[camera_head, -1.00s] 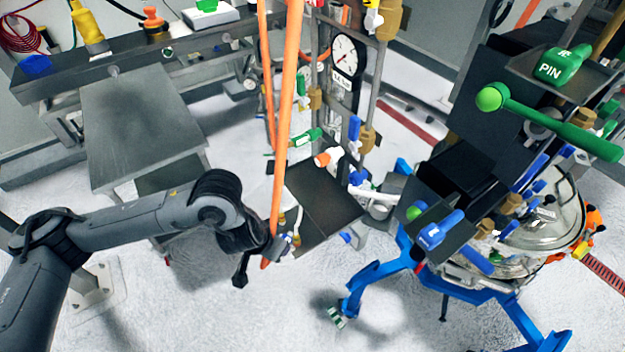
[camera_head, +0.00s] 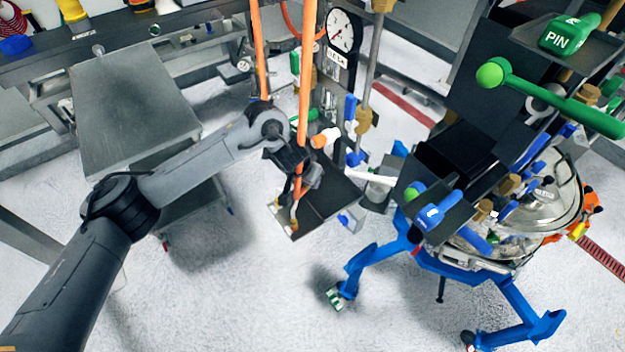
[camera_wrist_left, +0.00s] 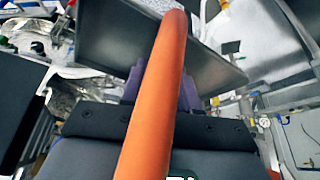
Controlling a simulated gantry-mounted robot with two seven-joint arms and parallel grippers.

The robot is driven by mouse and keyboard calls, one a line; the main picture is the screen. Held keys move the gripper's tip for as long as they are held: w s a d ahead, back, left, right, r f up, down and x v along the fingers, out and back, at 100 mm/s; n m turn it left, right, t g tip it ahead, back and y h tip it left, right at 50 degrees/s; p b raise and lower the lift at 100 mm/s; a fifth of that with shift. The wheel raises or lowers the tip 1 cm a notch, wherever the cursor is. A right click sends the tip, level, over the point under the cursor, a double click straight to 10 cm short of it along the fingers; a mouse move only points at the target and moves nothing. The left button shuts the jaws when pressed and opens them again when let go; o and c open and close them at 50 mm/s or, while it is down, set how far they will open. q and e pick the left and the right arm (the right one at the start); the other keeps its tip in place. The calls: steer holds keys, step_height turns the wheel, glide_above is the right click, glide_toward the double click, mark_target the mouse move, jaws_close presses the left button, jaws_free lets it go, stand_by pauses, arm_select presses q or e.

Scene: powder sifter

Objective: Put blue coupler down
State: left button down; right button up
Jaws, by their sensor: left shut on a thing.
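My left gripper (camera_head: 298,183) is over the dark flat shelf (camera_head: 336,196) at the foot of the gauge stand. It is shut on the blue coupler at the end of the orange hose (camera_head: 306,75); the gripper and hose hide the coupler itself. In the left wrist view the orange hose (camera_wrist_left: 155,110) runs across the middle, in front of the purple fingers of the left gripper (camera_wrist_left: 160,88). I cannot tell whether the coupler touches the shelf. My right gripper is not in view.
A pressure gauge (camera_head: 341,31) and valves stand behind the shelf. A grey metal table (camera_head: 130,105) is to the left. The sifter's blue frame (camera_head: 372,262) and green-handled lever (camera_head: 560,110) are to the right. The floor in front is clear.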

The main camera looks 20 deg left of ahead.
arm_select(q)
steer(key=shift+w+d, duration=0.2)
steer(key=shift+w, duration=0.7)
step_height(320, 180, down, 3)
steer(key=shift+r+p, duration=0.1)
steer(key=shift+p, duration=0.5)
steer(key=shift+f, duration=0.35)
steer(key=shift+f, duration=0.2)
steer(key=c, duration=0.8)
jaws_free()
steer(key=shift+c, duration=0.2)
steer(key=shift+r, duration=0.1)
